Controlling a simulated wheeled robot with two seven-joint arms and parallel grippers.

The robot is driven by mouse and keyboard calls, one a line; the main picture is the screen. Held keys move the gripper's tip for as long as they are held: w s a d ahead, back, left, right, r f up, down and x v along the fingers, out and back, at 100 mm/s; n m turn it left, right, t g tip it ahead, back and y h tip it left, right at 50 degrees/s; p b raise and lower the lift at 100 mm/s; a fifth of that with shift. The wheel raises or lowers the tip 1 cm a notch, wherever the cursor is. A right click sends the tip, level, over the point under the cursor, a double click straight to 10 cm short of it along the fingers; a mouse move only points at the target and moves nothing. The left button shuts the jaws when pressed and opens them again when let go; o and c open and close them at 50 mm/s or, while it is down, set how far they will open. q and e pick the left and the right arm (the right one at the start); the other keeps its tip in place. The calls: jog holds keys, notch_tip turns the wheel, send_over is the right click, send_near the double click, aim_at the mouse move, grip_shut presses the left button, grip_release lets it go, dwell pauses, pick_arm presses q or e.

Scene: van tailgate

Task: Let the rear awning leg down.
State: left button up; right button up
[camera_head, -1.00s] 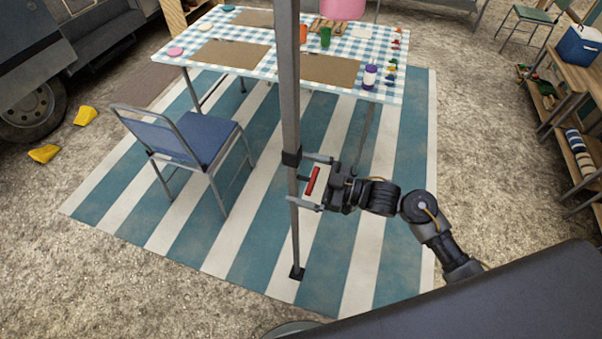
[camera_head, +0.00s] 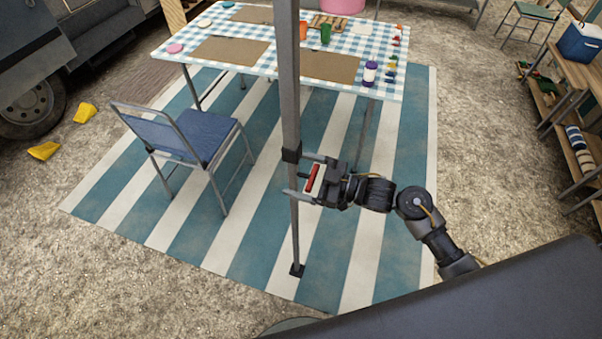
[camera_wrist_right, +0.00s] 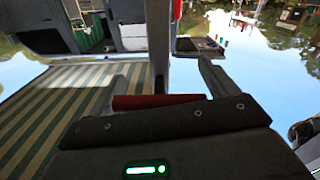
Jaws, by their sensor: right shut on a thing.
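The rear awning leg (camera_head: 289,90) is a grey upright post in the middle of the head view. A dark collar (camera_head: 291,155) sits partway down it, and a thinner section runs below to a small dark foot (camera_head: 297,270). The foot shows over the striped mat; I cannot tell whether it touches. My right gripper (camera_head: 293,175) is shut on the leg at and just below the collar. A red bar (camera_head: 313,178) shows at its palm. In the right wrist view the post (camera_wrist_right: 158,45) rises between the fingers, beside the red bar (camera_wrist_right: 155,101). My left gripper is not in view.
A table with a checked cloth (camera_head: 225,30) stands behind the leg. A blue folding chair (camera_head: 205,135) is to its left on the striped mat (camera_head: 110,200). A wooden shelf (camera_head: 575,150) is at the right; yellow chocks (camera_head: 44,150) lie far left.

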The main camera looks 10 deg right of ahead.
notch_tip(320, 180, down, 12)
jog(key=b, duration=0.6)
jog(key=shift+r+b, duration=0.2)
jog(key=shift+b, duration=0.2)
jog(key=o, duration=1.2)
jog(key=shift+o, duration=0.2)
jog(key=b+v, duration=0.2)
jog(key=v, duration=0.8)
jog(key=shift+s+d, duration=0.25)
jog(key=shift+d, duration=0.05)
